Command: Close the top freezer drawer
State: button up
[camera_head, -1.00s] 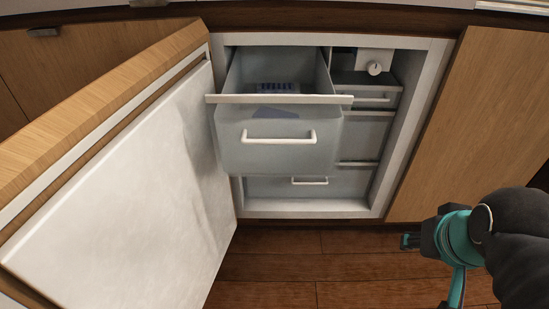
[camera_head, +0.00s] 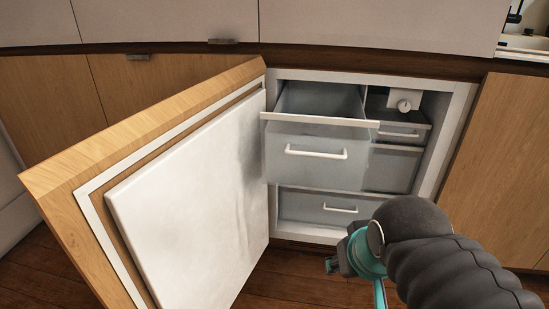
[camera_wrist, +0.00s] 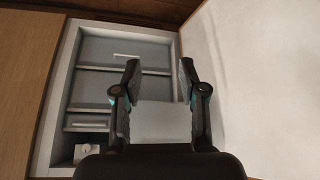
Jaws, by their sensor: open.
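The top freezer drawer (camera_head: 290,168) is a grey-white bin with a white bar handle (camera_head: 316,153). It stands pulled out from the upper left of the freezer, above a lower drawer. My gripper (camera_head: 335,264), black and teal, is low and in front of the freezer, apart from the drawer. In the wrist view my gripper (camera_wrist: 158,80) has its two fingers spread, with nothing held between them. A pale grey panel, likely the top drawer's front (camera_wrist: 160,122), shows beyond and between the fingers.
The freezer door (camera_head: 205,185) stands wide open on the left. A lower drawer (camera_head: 312,204) looks closed. A small compartment with a round knob (camera_head: 404,105) is at the upper right. A wooden cabinet panel (camera_head: 495,170) borders the right. Wooden floor (camera_head: 290,285) is clear below.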

aim_at(311, 160)
jog(key=u, duration=0.05)
jog(key=i, duration=0.5)
jog(key=u, duration=0.2)
jog(key=k, duration=0.95)
jog(key=z, duration=1.2)
jog(key=i, duration=0.5)
